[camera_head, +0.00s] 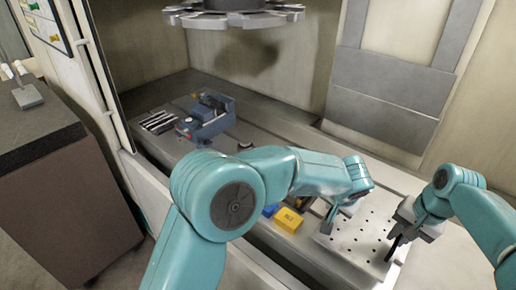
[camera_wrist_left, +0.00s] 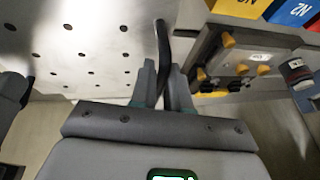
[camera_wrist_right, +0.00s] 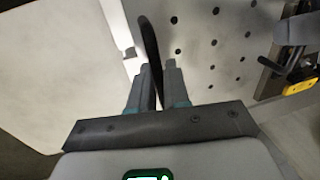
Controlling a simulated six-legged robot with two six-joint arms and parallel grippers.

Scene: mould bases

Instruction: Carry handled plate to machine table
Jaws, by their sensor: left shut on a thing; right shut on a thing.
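The handled plate (camera_head: 352,243) is a light flat plate with rows of holes, at the lower right in the head view. My left gripper (camera_head: 330,222) is shut on a dark curved handle (camera_wrist_left: 162,48) at one edge of the plate. My right gripper (camera_head: 396,246) is shut on the other dark handle (camera_wrist_right: 149,45) at the opposite edge. The machine table (camera_head: 262,127) is a grey slotted surface inside the machine. The plate is at its near right part; whether it touches the table I cannot tell. My left arm hides part of the table.
A blue vise (camera_head: 208,120) and a row of dark bars (camera_head: 158,122) stand at the table's far left. A yellow block (camera_head: 289,220) and a blue block (camera_head: 270,210) lie left of the plate. A tool carousel (camera_head: 235,14) hangs above. A dark cabinet (camera_head: 60,200) stands left.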

